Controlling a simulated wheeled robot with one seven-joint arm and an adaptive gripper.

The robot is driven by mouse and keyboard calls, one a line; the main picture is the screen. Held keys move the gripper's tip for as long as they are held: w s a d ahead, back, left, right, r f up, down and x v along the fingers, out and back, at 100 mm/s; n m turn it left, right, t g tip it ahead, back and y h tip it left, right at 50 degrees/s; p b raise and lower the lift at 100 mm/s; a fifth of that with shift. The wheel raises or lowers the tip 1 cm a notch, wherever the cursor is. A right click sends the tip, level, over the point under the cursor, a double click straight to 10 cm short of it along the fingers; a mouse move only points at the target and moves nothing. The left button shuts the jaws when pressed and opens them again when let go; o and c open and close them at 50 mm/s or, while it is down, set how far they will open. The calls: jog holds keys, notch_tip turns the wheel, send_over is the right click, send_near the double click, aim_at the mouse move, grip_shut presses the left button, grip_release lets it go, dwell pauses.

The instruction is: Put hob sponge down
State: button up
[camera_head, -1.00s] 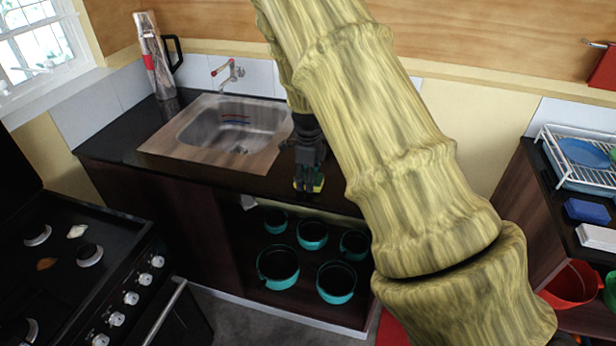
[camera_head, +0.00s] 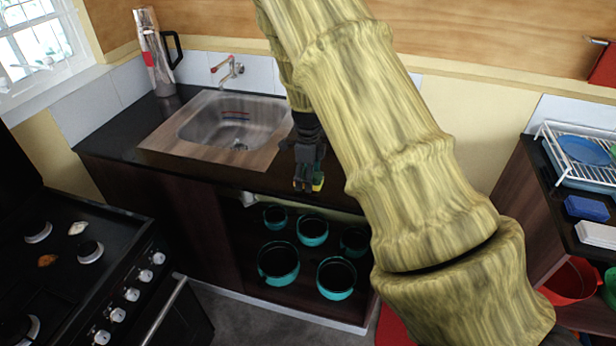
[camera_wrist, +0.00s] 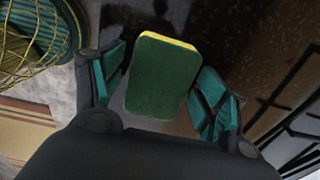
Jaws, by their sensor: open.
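The hob sponge (camera_wrist: 161,75), green with a yellow layer along one edge, lies between the two fingers of my gripper (camera_wrist: 158,90) in the wrist view. The fingers are open, with a gap showing on the sponge's left side and a narrow gap on its right. In the head view my gripper (camera_head: 306,184) points down at the front edge of the dark counter (camera_head: 262,178). The sponge (camera_head: 318,182) shows beside the fingertips there, partly hidden by them. Whether it rests fully on the counter cannot be told.
A steel sink (camera_head: 232,122) in a wooden surround lies behind my gripper. Several teal pots (camera_head: 278,262) stand on the open shelf below. A black stove (camera_head: 70,262) is at the left. A dish rack (camera_head: 578,160) stands on the right counter.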

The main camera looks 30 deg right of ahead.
notch_tip(320, 180, up, 12)
jog(key=b, duration=0.2)
dwell(0.4)
dwell(0.4)
